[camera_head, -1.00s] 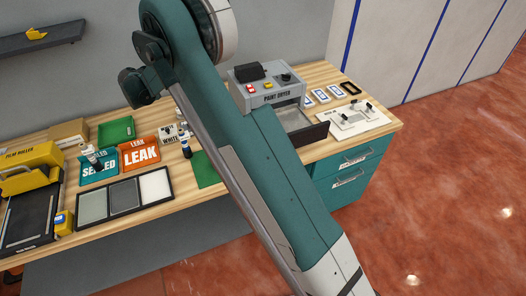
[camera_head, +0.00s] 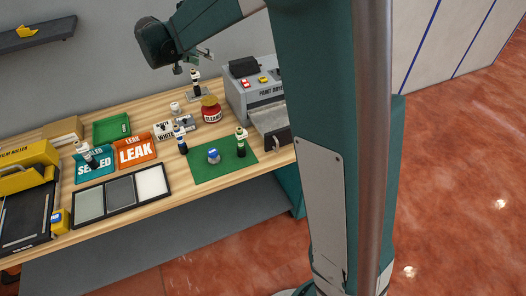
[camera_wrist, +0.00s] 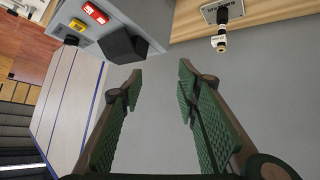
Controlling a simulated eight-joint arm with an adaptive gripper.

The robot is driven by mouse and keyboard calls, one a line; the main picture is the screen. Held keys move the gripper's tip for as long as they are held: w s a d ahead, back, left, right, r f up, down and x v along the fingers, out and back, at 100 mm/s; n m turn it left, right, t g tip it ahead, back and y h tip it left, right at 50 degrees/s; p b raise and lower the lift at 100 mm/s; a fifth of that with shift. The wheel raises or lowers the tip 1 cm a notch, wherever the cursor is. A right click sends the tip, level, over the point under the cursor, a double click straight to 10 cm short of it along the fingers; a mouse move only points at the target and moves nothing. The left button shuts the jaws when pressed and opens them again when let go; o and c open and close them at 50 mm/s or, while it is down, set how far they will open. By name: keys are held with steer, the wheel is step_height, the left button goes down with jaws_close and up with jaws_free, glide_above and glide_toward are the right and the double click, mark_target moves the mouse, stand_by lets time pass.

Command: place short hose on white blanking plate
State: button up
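My gripper (camera_head: 192,63) is above the back of the bench, left of the paint dryer. In the wrist view my gripper (camera_wrist: 160,70) is open, with nothing between its fingers. Several small dark, white-banded upright pieces are in view; I cannot tell which is the short hose. One piece (camera_head: 195,77) stands on a small plate below my gripper; the wrist view shows such a piece (camera_wrist: 221,38) beyond the fingers. Others are a piece (camera_head: 181,141) by the WHITE plate and a piece (camera_head: 241,143) on the green mat. The plate marked WHITE (camera_head: 164,131) lies mid-bench.
The paint dryer (camera_head: 255,95) stands close right of my gripper. A red-lidded jar (camera_head: 211,110), green mat (camera_head: 220,171), LEAK card (camera_head: 136,151), SEALED card (camera_head: 95,168) and green tray (camera_head: 112,126) are on the bench. A wall shelf (camera_head: 38,38) is at upper left. My arm hides the bench's right end.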

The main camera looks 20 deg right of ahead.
steer(key=s+d+r+n+y, duration=0.2)
steer(key=s, duration=1.2)
steer(key=s+d+r+n+y, duration=0.2)
steer(key=s+d, duration=0.1)
steer(key=s, duration=1)
steer(key=s+a+f+n+y, duration=0.1)
steer(key=s+f, duration=0.3)
steer(key=s, duration=0.8)
steer(key=s+a+f+n+y, duration=0.1)
steer(key=s+f, duration=0.3)
steer(key=s, duration=0.8)
steer(key=shift+s+a+n+y, duration=0.2)
steer(key=shift+a+n+y, duration=0.2)
steer(key=shift+a+y, duration=0.1)
